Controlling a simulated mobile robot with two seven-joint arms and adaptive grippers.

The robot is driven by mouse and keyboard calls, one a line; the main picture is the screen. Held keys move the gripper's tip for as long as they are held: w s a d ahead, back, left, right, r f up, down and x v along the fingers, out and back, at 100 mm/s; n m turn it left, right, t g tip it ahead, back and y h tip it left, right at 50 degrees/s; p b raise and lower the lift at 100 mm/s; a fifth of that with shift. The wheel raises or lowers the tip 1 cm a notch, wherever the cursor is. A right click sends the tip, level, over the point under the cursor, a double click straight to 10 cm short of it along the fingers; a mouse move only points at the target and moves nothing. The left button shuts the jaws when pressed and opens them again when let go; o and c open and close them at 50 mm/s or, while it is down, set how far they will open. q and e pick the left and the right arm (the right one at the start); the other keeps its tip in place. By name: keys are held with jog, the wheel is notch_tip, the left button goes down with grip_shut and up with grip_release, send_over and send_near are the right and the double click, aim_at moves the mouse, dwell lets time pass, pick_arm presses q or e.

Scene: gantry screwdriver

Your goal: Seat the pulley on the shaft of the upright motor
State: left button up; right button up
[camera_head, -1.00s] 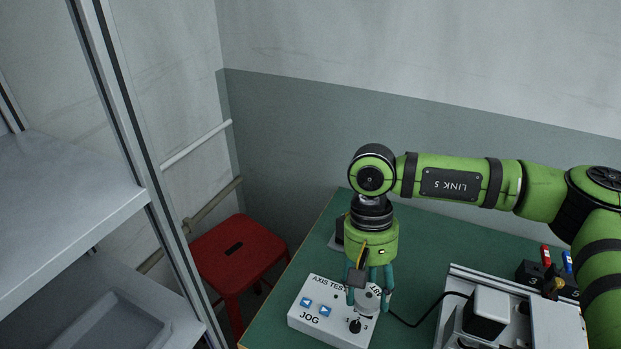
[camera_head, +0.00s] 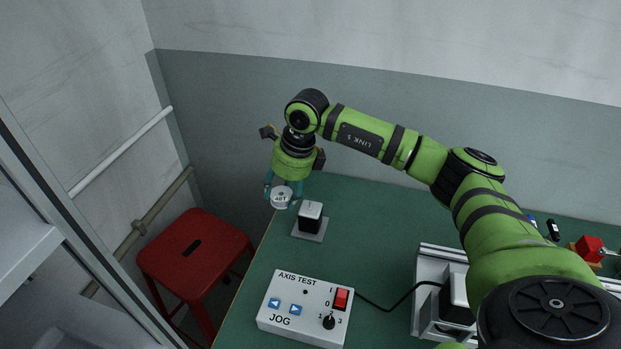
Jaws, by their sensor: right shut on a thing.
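My right gripper (camera_head: 283,194) is shut on the pulley (camera_head: 281,199), a small pale round piece with dark marking, held between its teal fingers. It is in the air near the table's left edge, just left of the upright motor in the picture. The upright motor (camera_head: 311,217) is a black block with a light top on a grey base plate, standing on the green table. Its shaft is too small to make out. The pulley and the motor look apart. My left gripper is not in view.
The axis test box (camera_head: 306,308) with jog buttons and a red switch lies in front of the motor. Its black cable runs right to the metal gantry frame (camera_head: 426,290). A red stool (camera_head: 194,258) stands left of the green table (camera_head: 376,224). A red-topped item (camera_head: 590,247) is far right.

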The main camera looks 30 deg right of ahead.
jog(key=w+d+f+m+h, duration=0.25)
jog(key=d+m, duration=0.55)
jog(key=m, duration=0.4)
jog(key=m+b, duration=0.1)
jog(key=b, duration=0.2)
send_over(311, 209)
jog(key=shift+t+h, duration=0.25)
jog(key=shift+t, duration=0.05)
jog(key=shift+s+x, duration=0.2)
jog(key=shift+x, duration=0.85)
jog(key=shift+s+x, duration=0.2)
jog(key=shift+x, duration=0.8)
jog(key=shift+a+f+b, duration=0.15)
jog(key=shift+f+b, duration=0.95)
jog(key=shift+f, duration=0.55)
jog(key=o, duration=1.4)
jog(key=shift+o, duration=0.2)
jog(key=v, duration=1.2)
